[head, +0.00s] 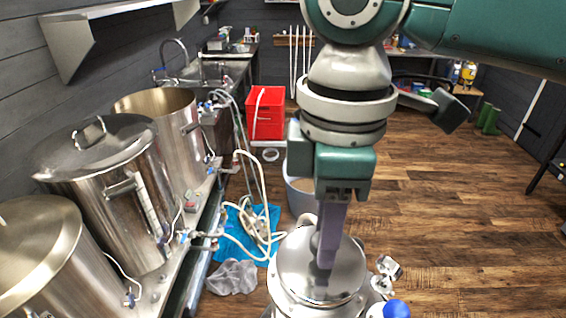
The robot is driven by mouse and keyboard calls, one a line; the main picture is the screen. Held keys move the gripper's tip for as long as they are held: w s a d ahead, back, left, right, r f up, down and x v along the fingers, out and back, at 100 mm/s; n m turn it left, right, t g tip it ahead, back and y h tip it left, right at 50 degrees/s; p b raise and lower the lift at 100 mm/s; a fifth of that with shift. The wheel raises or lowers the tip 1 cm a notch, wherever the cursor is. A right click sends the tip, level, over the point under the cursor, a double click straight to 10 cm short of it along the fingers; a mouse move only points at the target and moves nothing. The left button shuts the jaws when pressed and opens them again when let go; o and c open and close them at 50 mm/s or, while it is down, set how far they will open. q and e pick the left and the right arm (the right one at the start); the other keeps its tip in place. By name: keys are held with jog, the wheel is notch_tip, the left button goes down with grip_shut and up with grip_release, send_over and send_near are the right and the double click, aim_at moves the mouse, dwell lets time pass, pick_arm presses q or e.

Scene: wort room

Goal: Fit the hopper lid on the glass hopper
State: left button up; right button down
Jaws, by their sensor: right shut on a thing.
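My right gripper (326,262) points down at the bottom centre and is shut, its fingertips at the middle of a round shiny metal disc, which looks like the hopper lid (296,270). The grip itself is hidden by the fingers. The lid lies roughly level over a metallic, rounded machine at the bottom edge. I cannot make out the glass hopper clearly; the lid and gripper cover that spot. I cannot tell whether the lid touches what is below it. My left gripper is not in view.
Large steel kettles (100,175) line the left bench, with hoses hanging off it. A blue mat (232,242), a grey cloth (232,277), a pale bucket (297,190) and a red crate (268,118) are on the floor. The wooden floor (450,210) at right is mostly clear.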

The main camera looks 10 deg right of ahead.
dwell(0.6)
jog(key=shift+p, duration=0.4)
jog(key=shift+f+b, duration=0.4)
jog(key=shift+f, duration=0.25)
jog(key=c, duration=0.8)
grip_release()
jog(key=shift+c, duration=0.2)
jog(key=shift+r, duration=0.1)
